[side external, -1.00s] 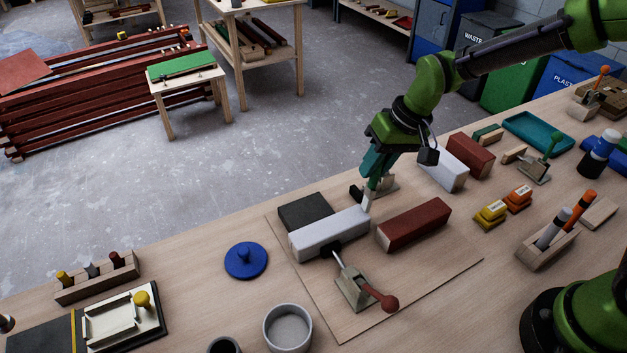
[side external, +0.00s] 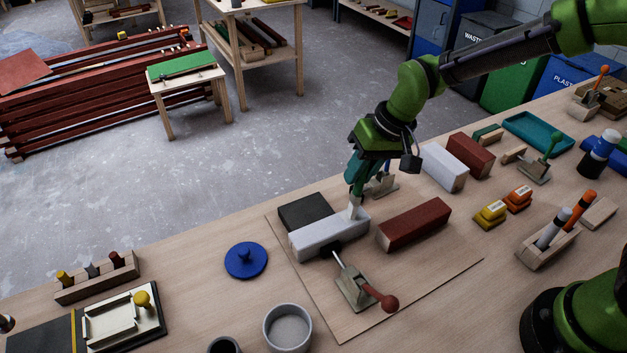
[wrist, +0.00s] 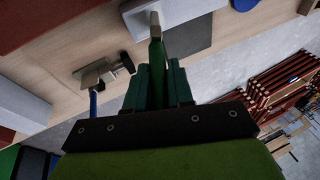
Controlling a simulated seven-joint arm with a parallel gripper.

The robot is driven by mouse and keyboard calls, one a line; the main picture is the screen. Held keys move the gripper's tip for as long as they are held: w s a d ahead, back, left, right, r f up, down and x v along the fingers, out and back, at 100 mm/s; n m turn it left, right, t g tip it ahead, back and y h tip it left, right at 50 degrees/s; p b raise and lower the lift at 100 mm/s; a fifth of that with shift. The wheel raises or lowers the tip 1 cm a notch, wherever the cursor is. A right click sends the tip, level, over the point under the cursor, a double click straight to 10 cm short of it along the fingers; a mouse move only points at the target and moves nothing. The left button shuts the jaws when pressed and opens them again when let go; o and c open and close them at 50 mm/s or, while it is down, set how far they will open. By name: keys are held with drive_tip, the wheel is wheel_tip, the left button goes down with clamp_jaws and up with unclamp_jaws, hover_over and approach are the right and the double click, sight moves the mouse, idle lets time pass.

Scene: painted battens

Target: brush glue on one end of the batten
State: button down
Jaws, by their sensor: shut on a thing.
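A white batten (side external: 325,237) lies on a thin board (side external: 420,280) on the bench. A red-handled toggle clamp (side external: 354,287) reaches its front side with a dark pad. My gripper (side external: 357,186) is shut on a brush (side external: 355,206), held steeply with its pale tip down at the top of the batten near the right end. Whether the tip touches is hard to tell. In the wrist view the brush's green handle (wrist: 157,70) sits between my fingers, and its tip overlaps the batten (wrist: 195,10). I cannot make out glue on the batten.
A dark block (side external: 303,210) is behind the batten and a dark red block (side external: 414,223) to its right. A second clamp (side external: 383,184) stands behind my gripper. A blue lid (side external: 246,260) and a grey pot (side external: 288,328) are at front left. A white block (side external: 444,165) lies farther right.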

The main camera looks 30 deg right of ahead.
drive_tip(key=d+r, duration=0.3)
drive_tip(key=r, duration=0.5)
drive_tip(key=shift+d, duration=0.2)
idle(0.4)
idle(0.4)
